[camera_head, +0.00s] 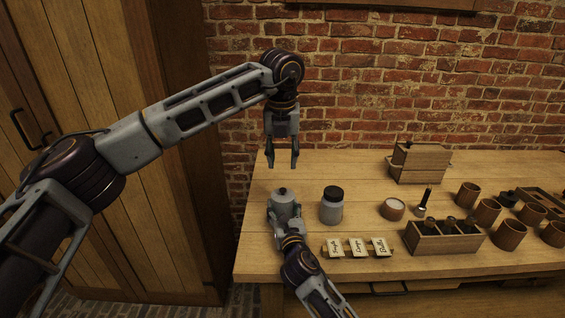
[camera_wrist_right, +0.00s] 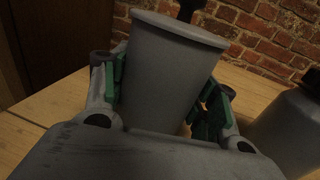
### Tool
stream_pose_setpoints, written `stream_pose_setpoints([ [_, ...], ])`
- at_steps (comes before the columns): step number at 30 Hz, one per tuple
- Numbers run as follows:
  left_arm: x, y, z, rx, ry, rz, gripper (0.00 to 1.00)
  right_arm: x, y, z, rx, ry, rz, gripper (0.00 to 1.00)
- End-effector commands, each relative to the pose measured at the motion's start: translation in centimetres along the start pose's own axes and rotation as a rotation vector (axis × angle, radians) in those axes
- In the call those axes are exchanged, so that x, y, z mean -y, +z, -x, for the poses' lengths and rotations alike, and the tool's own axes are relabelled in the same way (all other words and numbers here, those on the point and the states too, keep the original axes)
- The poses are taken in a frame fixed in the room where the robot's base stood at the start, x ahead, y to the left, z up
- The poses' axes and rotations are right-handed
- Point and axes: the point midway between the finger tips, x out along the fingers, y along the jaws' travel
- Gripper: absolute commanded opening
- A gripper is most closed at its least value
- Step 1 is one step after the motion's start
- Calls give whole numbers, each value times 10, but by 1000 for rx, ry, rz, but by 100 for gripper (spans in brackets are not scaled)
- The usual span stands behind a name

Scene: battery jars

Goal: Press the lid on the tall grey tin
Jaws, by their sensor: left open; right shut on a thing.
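The tall grey tin (camera_head: 285,209) stands at the left part of the table. A dark knob (camera_head: 282,190) shows at its top, and a dark piece also shows behind the tin's rim in the right wrist view (camera_wrist_right: 190,8). I cannot tell how deep the lid sits. My right gripper (camera_head: 284,222) is shut on the tin's body, with green pads on both sides of the tin (camera_wrist_right: 165,80) in the wrist view. My left gripper (camera_head: 282,164) is open and empty, pointing down above and behind the tin, apart from it.
A grey jar with a black lid (camera_head: 331,207) stands close to the tin's right. Three lettered cards (camera_head: 357,248) lie in front. A wooden crate (camera_head: 443,240), a small bowl (camera_head: 392,209), a wooden box (camera_head: 418,164) and several wooden cups (camera_head: 487,211) fill the right. A brick wall stands behind.

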Motion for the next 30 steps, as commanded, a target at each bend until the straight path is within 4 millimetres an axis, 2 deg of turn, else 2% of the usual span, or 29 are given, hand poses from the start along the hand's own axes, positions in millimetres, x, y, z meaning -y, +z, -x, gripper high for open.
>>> stream_pose_setpoints([
  [9,0,0,1,0,0,0,40,0,0,0,0,0,0,16],
  [10,0,0,1,0,0,0,40,0,0,0,0,0,0,63],
  [15,0,0,1,-1,0,0,40,0,0,0,0,0,0,84],
  [30,0,0,1,-1,0,0,40,0,0,4,-1,0,1,84],
])
